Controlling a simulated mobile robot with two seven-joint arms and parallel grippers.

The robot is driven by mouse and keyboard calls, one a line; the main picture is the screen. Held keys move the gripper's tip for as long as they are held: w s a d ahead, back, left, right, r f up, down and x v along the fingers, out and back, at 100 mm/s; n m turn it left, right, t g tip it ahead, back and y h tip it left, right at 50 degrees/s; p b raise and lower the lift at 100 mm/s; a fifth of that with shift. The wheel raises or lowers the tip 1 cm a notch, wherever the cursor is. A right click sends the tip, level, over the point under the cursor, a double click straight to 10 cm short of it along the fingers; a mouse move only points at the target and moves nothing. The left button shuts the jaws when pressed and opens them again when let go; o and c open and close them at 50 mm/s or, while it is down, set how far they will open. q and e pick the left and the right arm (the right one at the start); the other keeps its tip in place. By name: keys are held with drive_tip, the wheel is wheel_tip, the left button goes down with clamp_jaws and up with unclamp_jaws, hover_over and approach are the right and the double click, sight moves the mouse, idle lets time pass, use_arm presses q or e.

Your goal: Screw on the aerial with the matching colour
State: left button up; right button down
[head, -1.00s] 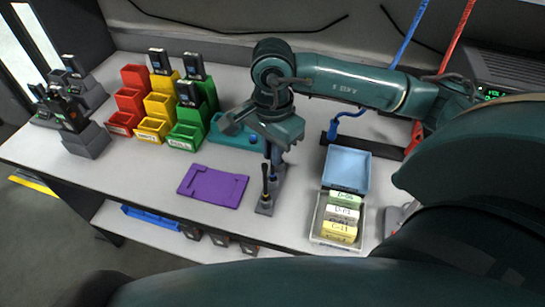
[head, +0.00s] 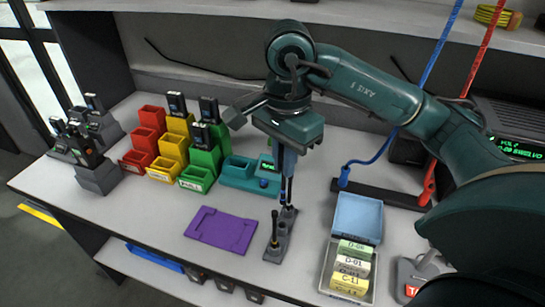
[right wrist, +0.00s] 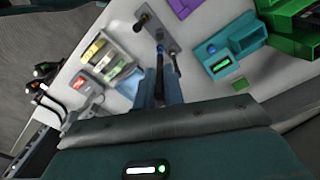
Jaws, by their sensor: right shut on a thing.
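My right gripper (head: 287,172) is shut on a thin dark aerial (head: 288,192) and holds it upright above the grey aerial stand (head: 276,252). In the right wrist view the aerial (right wrist: 160,58) hangs below the blue fingers and seems to have a blue part near its lower end. Another black aerial (head: 274,232) with a yellowish-brown band stands in the stand's front. A teal cradle (head: 242,174) with a small green screen and blue knob is behind. My left gripper is not in view.
A purple mat (head: 220,231) lies left of the stand. Grey chargers (head: 97,178) with radios are at the left. Blue and red cords (head: 437,50) hang at the right.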

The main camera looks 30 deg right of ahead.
drive_tip(key=w+a+f+n, duration=0.1)
drive_tip(key=a+f+n, duration=0.3)
drive_tip(key=f+n, duration=0.5)
drive_tip(key=n, duration=0.6)
drive_tip(key=shift+w+a, duration=0.15)
